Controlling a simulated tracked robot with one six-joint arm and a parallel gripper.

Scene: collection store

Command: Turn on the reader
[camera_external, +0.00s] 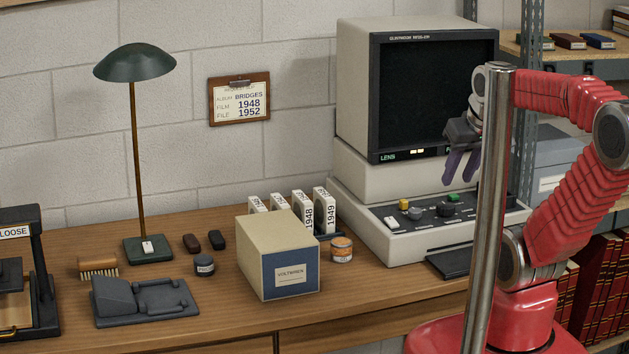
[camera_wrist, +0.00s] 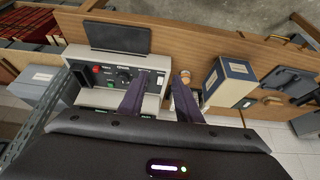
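The reader (camera_external: 365,90) is a large beige machine with a dark screen (camera_external: 430,90) on the desk at the right. Below the screen, a green "LENS" label and small pale lights show. Its sloping control panel (camera_external: 410,238) carries a white switch (camera_external: 419,222), a yellow knob (camera_external: 403,204), dark knobs and a green button (camera_external: 454,197). In the wrist view the panel (camera_wrist: 118,75) appears inverted, with a red button (camera_wrist: 96,70) on its left. My gripper (camera_external: 458,181) is open and empty, its purple fingers above the panel; they also show in the wrist view (camera_wrist: 158,78).
A blue-and-cream box (camera_external: 290,275), an orange-labelled jar (camera_external: 342,249) and white film boxes (camera_external: 324,210) stand left of the reader. A green lamp (camera_external: 135,62) is farther left. A metal post (camera_external: 490,200) stands before my arm in the external view.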

